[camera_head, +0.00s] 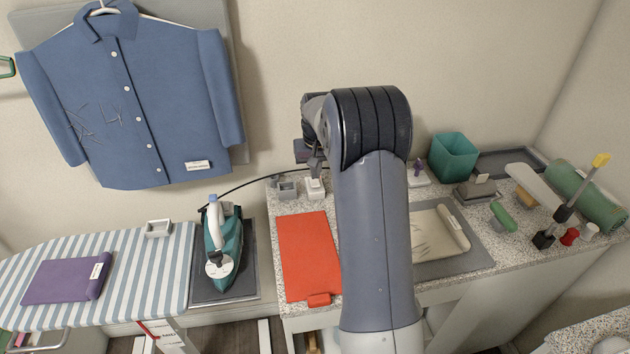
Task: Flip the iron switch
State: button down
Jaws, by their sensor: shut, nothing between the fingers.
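A teal and white iron (221,246) stands on a dark pad beside the striped ironing board. Its black cord (262,180) rises from it and runs right along the wall, passing behind my gripper. A small white box (315,190), perhaps the iron switch, sits at the back edge of the speckled counter. A small grey box (287,190) is just left of it. My gripper (315,171) is shut and empty, pointing down just above the white box. Whether it touches the box cannot be told. My arm hides part of the counter to the right.
A teal bin (453,157), a beige cloth (437,232) and several brushes and bottles are to the right. A blue shirt (135,85) hangs on the wall. The striped ironing board (130,275) holds a purple cloth (62,281).

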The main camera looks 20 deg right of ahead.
aim_at(316, 184)
jog(key=shift+f+b, duration=0.6)
jog(key=shift+f, duration=0.55)
dwell(0.4)
jog(key=shift+r+p, duration=2.75)
jog(key=shift+r, duration=0.85)
jog(key=shift+f, duration=0.2)
notch_tip(316, 184, down, 7)
jog(key=b, duration=0.5)
jog(key=shift+r+b, duration=0.1)
jog(key=shift+b, duration=0.2)
jog(key=shift+r, duration=0.1)
